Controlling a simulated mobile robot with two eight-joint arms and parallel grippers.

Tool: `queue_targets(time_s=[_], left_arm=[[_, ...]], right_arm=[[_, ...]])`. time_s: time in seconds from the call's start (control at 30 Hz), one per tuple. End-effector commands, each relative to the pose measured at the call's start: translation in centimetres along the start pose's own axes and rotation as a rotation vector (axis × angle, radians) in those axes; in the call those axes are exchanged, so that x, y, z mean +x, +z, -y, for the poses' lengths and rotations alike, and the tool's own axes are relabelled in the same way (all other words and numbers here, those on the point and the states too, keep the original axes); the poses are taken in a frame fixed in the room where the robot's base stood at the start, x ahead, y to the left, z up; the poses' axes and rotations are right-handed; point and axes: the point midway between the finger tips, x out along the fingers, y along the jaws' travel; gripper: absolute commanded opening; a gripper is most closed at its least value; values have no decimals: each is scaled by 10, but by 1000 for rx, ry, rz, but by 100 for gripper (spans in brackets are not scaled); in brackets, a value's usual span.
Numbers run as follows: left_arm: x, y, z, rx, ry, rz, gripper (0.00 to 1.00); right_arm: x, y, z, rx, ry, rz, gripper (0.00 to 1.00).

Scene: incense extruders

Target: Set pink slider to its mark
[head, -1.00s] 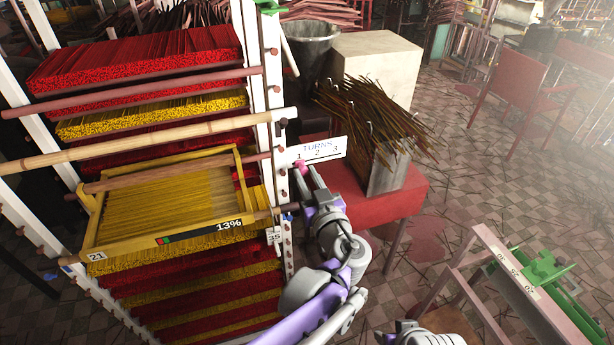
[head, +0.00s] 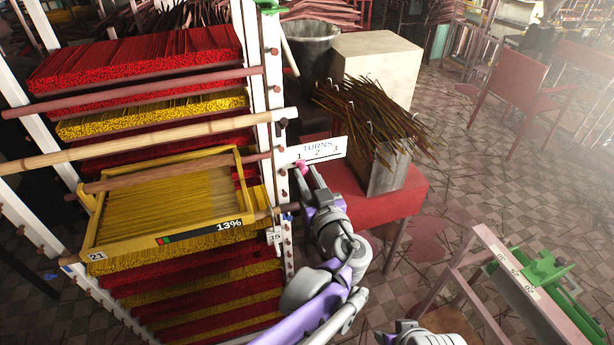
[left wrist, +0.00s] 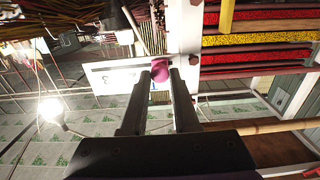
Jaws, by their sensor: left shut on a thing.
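The pink slider (head: 301,166) sits at the left end of the white TURNS scale (head: 322,149), near the number 1. The scale sticks out from the white rack post. My left gripper (head: 308,178) is shut on the slider from below. In the left wrist view the slider (left wrist: 160,70) shows between the two fingertips, in front of the scale plate (left wrist: 115,76). The number that the slider marks is partly hard to read. A grey part of my right arm shows at the bottom edge of the head view; its fingers are not clear.
The rack of red and yellow incense sticks fills the left, with a yellow frame (head: 90,228) marked 21 and 13%. A red table (head: 395,205) with dark sticks stands behind the gripper.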

Motion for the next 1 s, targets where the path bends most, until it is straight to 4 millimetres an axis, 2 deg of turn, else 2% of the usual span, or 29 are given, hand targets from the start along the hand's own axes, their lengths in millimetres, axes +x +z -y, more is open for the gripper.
queue_targets(time_s=[0.23, 0.57, 0.6, 0.73, 0.77, 1.0], left_arm=[[0, -1, -40, 0, 5, 0, 0], [0, 0, -44, 0, 1, 0, 0], [0, 0, -44, 0, 1, 0, 33], [0, 0, -44, 0, 1, 0, 56], [0, 0, -44, 0, 1, 0, 59], [0, 0, -44, 0, 1, 0, 59]], right_arm=[[-3, -2, 0, 0, 0, -2, 50], [-3, -2, 0, 0, 0, -2, 50], [-3, -2, 0, 0, 0, -2, 50], [-3, -2, 0, 0, 0, -2, 50], [-3, -2, 0, 0, 0, -2, 50], [-3, -2, 0, 0, 0, -2, 50]])
